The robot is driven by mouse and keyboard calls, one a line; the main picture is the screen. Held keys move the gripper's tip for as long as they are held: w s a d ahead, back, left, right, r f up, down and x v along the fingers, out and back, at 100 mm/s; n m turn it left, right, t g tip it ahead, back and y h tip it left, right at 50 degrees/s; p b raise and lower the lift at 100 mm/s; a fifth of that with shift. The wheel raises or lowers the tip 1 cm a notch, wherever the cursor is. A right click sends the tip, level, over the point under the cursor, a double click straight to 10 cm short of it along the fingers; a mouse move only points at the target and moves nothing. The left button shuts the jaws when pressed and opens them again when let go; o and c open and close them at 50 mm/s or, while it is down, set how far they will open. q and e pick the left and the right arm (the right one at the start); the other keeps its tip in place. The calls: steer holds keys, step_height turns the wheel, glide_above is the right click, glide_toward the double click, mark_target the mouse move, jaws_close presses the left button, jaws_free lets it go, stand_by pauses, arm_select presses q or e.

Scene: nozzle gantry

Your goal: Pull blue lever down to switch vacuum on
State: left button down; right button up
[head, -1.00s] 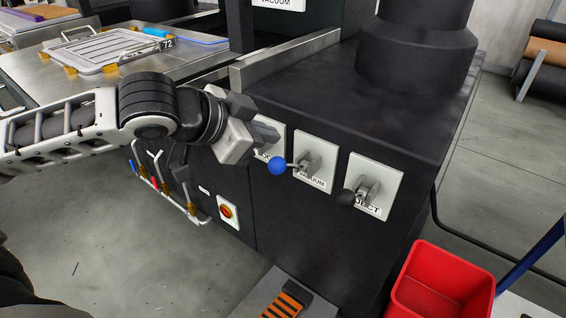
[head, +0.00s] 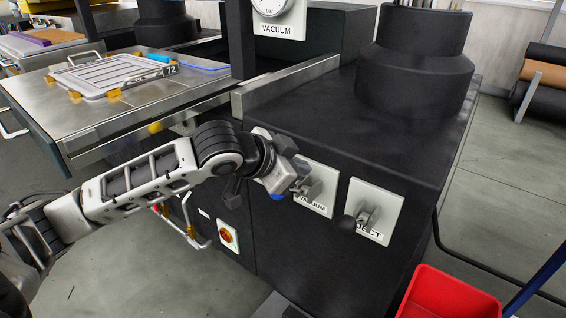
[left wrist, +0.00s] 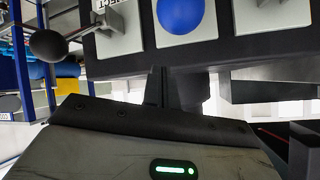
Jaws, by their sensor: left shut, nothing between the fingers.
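The blue lever knob (head: 277,196) is mostly hidden behind my left gripper in the head view. Its lever belongs to the white plate labelled VACUUM (head: 322,207). In the left wrist view the blue knob (left wrist: 180,14) shows large, in front of the plates and beyond the fingertips. My left gripper (head: 298,177) is shut and empty, right at the lever and overlapping the plate's left part. Its fingers (left wrist: 160,88) are together in the wrist view. I cannot tell whether they touch the knob. My right gripper is not in view.
The EJECT lever with a black ball (head: 345,223) is just right of the VACUUM lever. A red bin (head: 445,292) stands at lower right. A red and yellow rotary switch (head: 228,236) is below left. A metal table (head: 120,130) holding a framed tray (head: 105,75) extends at left.

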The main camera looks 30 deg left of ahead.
arm_select(q)
steer(key=shift+s+a+f+b, duration=0.35)
steer(key=shift+s+a+f, duration=0.7)
steer(key=shift+f, duration=0.2)
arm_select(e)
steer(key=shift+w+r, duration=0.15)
arm_select(q)
steer(key=shift+f, duration=0.1)
